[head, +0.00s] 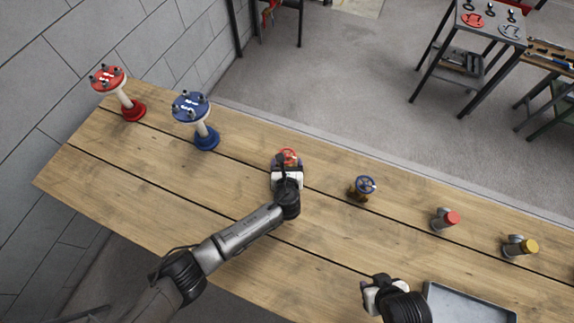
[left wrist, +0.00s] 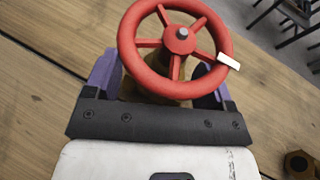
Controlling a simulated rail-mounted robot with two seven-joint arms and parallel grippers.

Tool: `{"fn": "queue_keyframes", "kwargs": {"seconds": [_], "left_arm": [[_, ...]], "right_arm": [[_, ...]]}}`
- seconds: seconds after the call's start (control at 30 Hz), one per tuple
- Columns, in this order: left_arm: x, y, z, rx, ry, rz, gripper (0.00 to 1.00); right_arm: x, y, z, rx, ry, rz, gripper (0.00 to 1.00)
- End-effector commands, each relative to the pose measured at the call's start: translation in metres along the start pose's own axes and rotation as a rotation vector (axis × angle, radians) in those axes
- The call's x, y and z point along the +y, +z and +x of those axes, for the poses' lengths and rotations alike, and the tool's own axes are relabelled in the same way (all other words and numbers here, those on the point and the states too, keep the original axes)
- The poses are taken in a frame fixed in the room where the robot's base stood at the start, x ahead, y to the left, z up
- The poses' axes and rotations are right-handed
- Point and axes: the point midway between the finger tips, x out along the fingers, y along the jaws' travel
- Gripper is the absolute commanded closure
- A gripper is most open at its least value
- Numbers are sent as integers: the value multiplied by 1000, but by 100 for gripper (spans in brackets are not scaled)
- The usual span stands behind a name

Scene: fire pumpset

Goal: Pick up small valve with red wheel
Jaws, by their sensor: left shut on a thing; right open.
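The small valve with the red wheel (head: 289,157) stands on the wooden table in the head view, partly hidden by my left gripper. In the left wrist view its red spoked wheel (left wrist: 177,45) fills the upper middle, with a brass-coloured body below, mostly hidden. My left gripper (head: 287,168) is shut on the valve, with its purple finger pads (left wrist: 160,82) on either side of the body below the wheel. My right gripper (head: 372,290) is open and empty over the table's near edge, beside the grey tray.
A valve with a blue wheel (head: 364,187) stands right of the held valve. Further right are a red-capped fitting (head: 447,220) and a yellow-capped fitting (head: 521,247). A grey tray (head: 470,304) lies near the front edge. Red (head: 131,107) and blue (head: 205,135) stands are at left.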

Motion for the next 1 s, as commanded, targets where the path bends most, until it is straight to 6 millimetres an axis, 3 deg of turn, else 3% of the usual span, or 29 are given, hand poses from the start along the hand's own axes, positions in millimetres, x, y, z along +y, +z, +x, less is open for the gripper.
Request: {"fn": "queue_keyframes", "kwargs": {"seconds": [0.27, 0.57, 0.83, 1.0], "left_arm": [[0, 1, 0, -2, 0, 0, 69], [0, 7, -2, -2, 0, 0, 69], [0, 44, -17, -6, -1, -3, 69], [-32, 52, -41, -3, -5, -3, 69]], "right_arm": [[1, 0, 0, 0, 1, -2, 57], [-1, -1, -3, 1, -2, 3, 57], [-2, -6, -17, 1, -6, 8, 57], [-2, -8, -20, 4, -8, 10, 57]]}}
